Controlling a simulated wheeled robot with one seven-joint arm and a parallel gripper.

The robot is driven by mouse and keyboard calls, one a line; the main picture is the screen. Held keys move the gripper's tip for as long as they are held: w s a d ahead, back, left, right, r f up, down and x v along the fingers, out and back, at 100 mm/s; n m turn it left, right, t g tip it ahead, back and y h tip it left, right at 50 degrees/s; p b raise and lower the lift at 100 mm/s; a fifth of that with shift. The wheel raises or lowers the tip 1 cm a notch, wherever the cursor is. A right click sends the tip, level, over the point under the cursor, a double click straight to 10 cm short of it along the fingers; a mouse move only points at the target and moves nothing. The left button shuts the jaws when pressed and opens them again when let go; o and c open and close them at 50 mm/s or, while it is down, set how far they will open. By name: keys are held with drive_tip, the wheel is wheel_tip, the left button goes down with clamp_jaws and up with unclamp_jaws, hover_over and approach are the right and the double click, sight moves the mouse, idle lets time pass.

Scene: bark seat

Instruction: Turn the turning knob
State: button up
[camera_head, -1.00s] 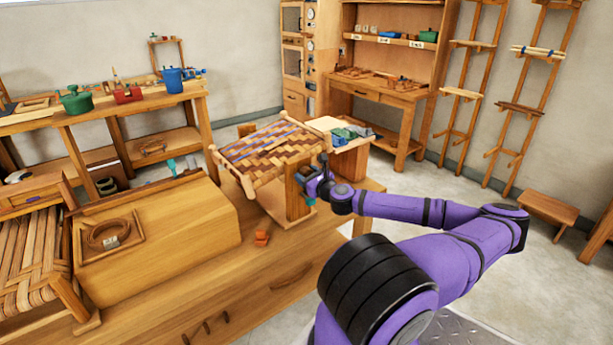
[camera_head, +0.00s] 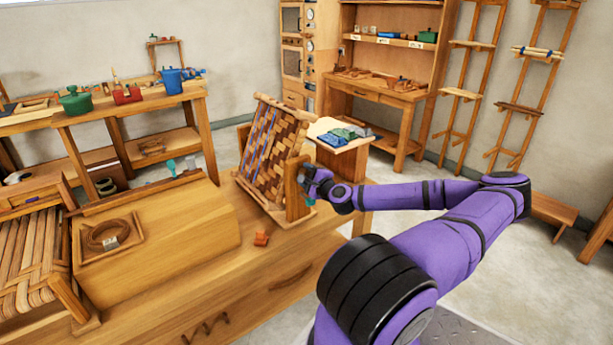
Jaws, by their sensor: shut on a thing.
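The woven bark seat panel (camera_head: 268,150) stands steeply tilted on its wooden stand (camera_head: 297,186) on the workbench. My gripper (camera_head: 309,184) is at the right side of the stand, against its upright. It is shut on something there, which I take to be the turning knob. The knob itself is hidden by the gripper, and the fingertips are small and hard to make out.
A small orange-red block (camera_head: 261,239) lies on the bench in front of the stand. A rounded wooden form (camera_head: 165,240) with a coil tray (camera_head: 107,236) is to the left. A small side table (camera_head: 341,146) with coloured cloths stands just behind the panel.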

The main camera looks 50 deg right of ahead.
drive_tip(key=n, duration=0.5)
drive_tip(key=shift+n, duration=0.3)
drive_tip(key=n, duration=0.6)
drive_tip(key=shift+r, duration=0.1)
drive_tip(key=n, duration=0.5)
drive_tip(key=shift+a+n, duration=0.1)
drive_tip(key=shift+n, duration=0.3)
drive_tip(key=n, duration=0.5)
drive_tip(key=shift+n, duration=0.3)
drive_tip(key=o, duration=0.9)
drive_tip(key=v, duration=1)
drive_tip(key=shift+s+a, duration=0.15)
drive_tip(key=shift+s, duration=0.2)
